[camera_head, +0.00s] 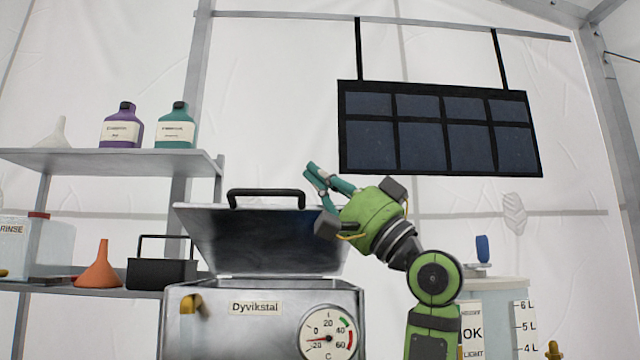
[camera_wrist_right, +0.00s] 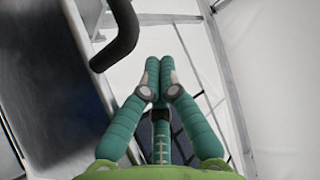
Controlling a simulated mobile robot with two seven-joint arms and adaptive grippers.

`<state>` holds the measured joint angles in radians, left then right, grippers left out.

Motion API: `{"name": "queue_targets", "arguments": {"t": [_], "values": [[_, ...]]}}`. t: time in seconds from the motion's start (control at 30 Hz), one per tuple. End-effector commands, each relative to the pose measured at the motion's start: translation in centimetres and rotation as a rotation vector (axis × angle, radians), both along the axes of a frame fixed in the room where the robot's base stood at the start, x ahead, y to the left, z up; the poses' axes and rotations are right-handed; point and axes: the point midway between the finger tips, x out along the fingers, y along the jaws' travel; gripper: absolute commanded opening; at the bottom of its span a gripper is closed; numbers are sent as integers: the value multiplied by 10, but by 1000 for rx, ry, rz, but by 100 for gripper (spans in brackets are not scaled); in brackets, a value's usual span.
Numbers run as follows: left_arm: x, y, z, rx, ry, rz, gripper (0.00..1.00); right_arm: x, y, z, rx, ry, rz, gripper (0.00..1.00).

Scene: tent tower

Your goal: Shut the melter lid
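The melter (camera_head: 262,318) is a grey metal box labelled "Dyvikstal" with a round dial on its front. Its lid (camera_head: 265,245) is raised and tilted above the box, with a black bar handle (camera_head: 267,194) at its upper edge. My right gripper (camera_head: 312,172) is just right of the handle, above the lid's upper right corner, its teal fingers pointing up and left. In the right wrist view the fingertips (camera_wrist_right: 160,66) are together with nothing between them. The lid (camera_wrist_right: 50,95) and handle (camera_wrist_right: 122,40) show to their left, apart from the fingers. My left gripper is not in view.
A shelf (camera_head: 100,160) at left holds a purple bottle (camera_head: 122,127) and a teal bottle (camera_head: 176,128). An orange funnel (camera_head: 98,268) and a black bin (camera_head: 160,273) stand below. A dark panel (camera_head: 437,130) hangs behind. A white container (camera_head: 500,300) stands right of my arm.

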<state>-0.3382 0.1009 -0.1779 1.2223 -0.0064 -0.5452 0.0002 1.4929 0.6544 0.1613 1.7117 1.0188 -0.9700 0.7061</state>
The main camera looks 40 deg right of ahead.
Motion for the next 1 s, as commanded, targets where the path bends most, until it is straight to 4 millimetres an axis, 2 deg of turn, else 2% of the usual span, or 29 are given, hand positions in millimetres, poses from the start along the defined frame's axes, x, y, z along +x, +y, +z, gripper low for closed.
{"name": "queue_targets", "arguments": {"t": [0.03,0.33,0.63,1.0], "values": [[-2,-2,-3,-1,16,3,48,-1,2,-11,-10,-10,1,0],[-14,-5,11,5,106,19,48,-8,8,-28,-58,-64,1,0],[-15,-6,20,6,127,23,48,-11,10,-32,-74,-85,1,0],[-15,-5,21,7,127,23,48,-11,11,-32,-74,-85,1,0]]}}
